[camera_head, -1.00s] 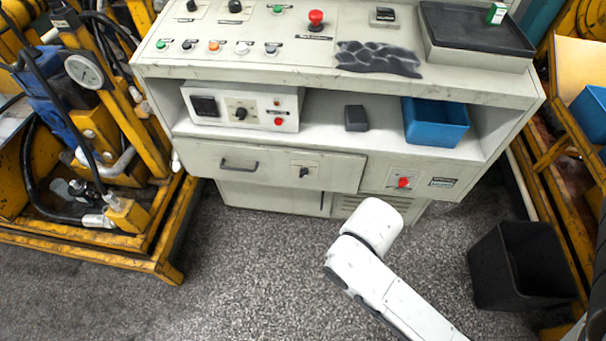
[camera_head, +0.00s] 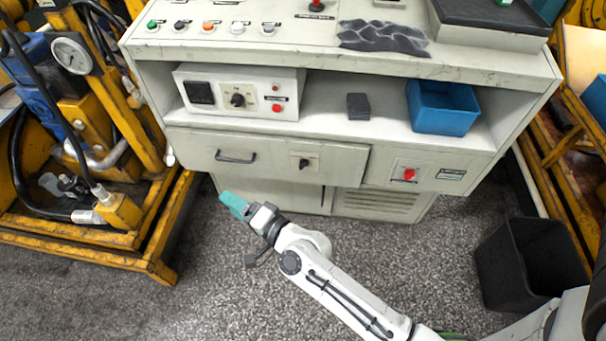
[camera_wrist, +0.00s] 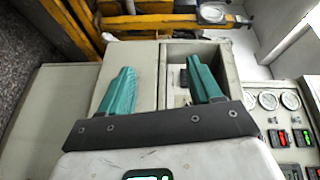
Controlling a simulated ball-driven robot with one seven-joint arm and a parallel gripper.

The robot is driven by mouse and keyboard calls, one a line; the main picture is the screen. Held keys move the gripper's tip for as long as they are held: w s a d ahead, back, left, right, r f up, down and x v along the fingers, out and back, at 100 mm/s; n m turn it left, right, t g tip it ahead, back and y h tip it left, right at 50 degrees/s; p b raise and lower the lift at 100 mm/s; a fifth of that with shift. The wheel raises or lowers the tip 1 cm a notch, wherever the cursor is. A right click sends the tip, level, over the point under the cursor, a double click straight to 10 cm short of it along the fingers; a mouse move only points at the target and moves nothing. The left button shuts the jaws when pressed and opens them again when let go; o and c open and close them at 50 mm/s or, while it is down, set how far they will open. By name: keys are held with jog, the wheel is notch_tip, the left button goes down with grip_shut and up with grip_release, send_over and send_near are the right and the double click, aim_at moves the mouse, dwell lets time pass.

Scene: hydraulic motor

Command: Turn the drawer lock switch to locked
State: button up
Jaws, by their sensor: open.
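The drawer lock switch (camera_head: 304,163) is a small black knob on a pale plate at the right part of the drawer front. Its label is too small to read. The drawer (camera_head: 270,164) has a dark handle (camera_head: 235,157) left of the switch. My gripper (camera_head: 232,204) has teal fingers and is below and left of the switch, in front of the cabinet, apart from it. In the wrist view the two teal fingers (camera_wrist: 160,70) stand wide apart with nothing between them. I cannot make out the switch clearly in the wrist view.
A red knob (camera_head: 409,174) sits on the panel right of the drawer. The shelf above holds a control box (camera_head: 240,92), a dark block (camera_head: 358,106) and a blue bin (camera_head: 442,106). Yellow-framed machinery (camera_head: 150,240) stands left, a black bin (camera_head: 525,262) right. Floor between is clear.

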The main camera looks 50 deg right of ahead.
jog(key=w+d+f+m+t+h+b, duration=0.1)
jog(key=d+f+m+h, duration=0.1)
jog(key=d+m+h, duration=0.4)
jog(key=m+g+h+b, duration=0.3)
jog(key=m+g+h, duration=0.7)
jog(key=m, duration=0.8)
send_near(303, 168)
jog(key=shift+t+h, duration=0.3)
jog(key=shift+h, duration=0.3)
jog(key=x, duration=0.6)
jog(key=f+b+x, duration=0.1)
jog(key=x, duration=0.2)
jog(key=shift+d+f, duration=0.15)
jog(key=shift+c, duration=0.2)
jog(key=c, duration=1)
